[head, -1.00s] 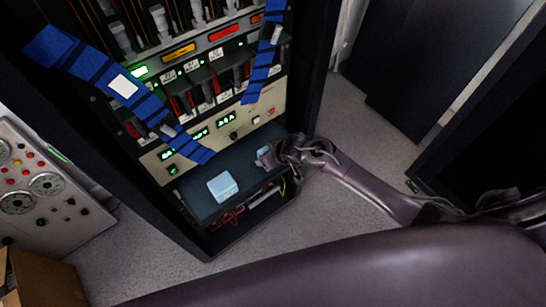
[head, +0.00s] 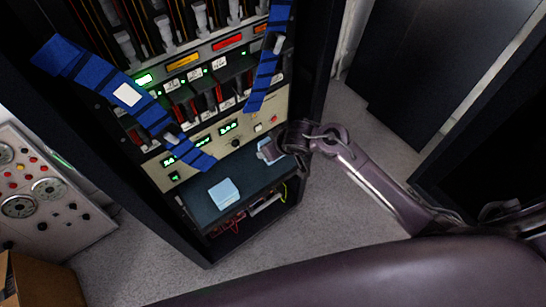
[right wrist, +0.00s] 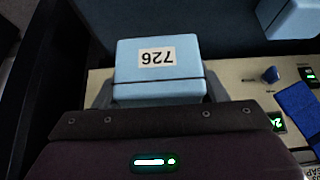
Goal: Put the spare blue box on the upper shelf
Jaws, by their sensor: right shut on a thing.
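My right gripper (head: 272,149) is shut on a light blue box (head: 266,153) at the right side of the rack's shelf (head: 206,207). The box appears raised a little above the shelf. A second light blue box (head: 223,194) lies on the left part of the same shelf. Part of it also shows in the right wrist view (right wrist: 295,18). My left gripper is not in view.
A beige panel (head: 205,150) with green displays and knobs stands just behind the held box. Blue straps (head: 110,85) hang across the rack's front. A grey console (head: 45,185) and a cardboard box (head: 42,282) stand at left. Floor right of the rack is clear.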

